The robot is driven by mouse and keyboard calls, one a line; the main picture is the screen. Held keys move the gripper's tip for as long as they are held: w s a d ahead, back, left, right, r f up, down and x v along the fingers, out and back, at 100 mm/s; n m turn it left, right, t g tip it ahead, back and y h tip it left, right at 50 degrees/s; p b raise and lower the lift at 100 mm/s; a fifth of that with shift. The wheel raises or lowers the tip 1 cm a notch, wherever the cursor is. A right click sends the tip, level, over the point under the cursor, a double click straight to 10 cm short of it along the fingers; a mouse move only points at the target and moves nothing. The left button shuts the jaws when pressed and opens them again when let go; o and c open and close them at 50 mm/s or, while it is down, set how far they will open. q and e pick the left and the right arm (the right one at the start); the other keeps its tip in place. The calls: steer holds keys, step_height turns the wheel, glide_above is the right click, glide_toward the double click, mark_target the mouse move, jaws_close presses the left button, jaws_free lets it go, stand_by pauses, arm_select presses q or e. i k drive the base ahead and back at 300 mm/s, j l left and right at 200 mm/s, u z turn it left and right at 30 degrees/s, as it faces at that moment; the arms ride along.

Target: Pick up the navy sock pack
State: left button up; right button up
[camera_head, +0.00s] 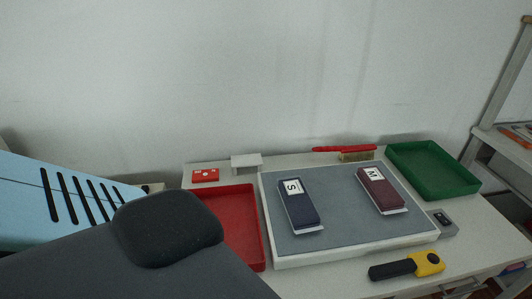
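The navy sock pack (299,209) lies flat on the grey mat of a white-edged board (345,197), left of the board's middle. It has a white label marked S at its far end and a white edge showing at its near end. A maroon sock pack (380,189) with a label marked M lies to its right on the same mat, apart from it. A dark grey rounded part of my arm fills the lower left. Neither of my grippers can be made out in the head view.
A red tray (245,222) stands left of the board, partly hidden by the dark arm. A green tray (433,170) stands at the back right. A red-handled brush (349,152) lies behind the board. A yellow and black tool (408,266) lies at the front edge.

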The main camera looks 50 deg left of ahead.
mark_target(304, 215)
steer(key=u, duration=0.45)
steer(key=i+l+u, duration=0.1)
steer(key=u, duration=0.35)
steer(key=i+u, duration=0.1)
steer(key=u, duration=0.35)
steer(key=k+l, duration=0.1)
steer(key=l, duration=0.2)
steer(key=k+l, duration=0.1)
steer(key=l, duration=0.15)
steer(key=k+l, duration=0.1)
steer(key=l, duration=0.2)
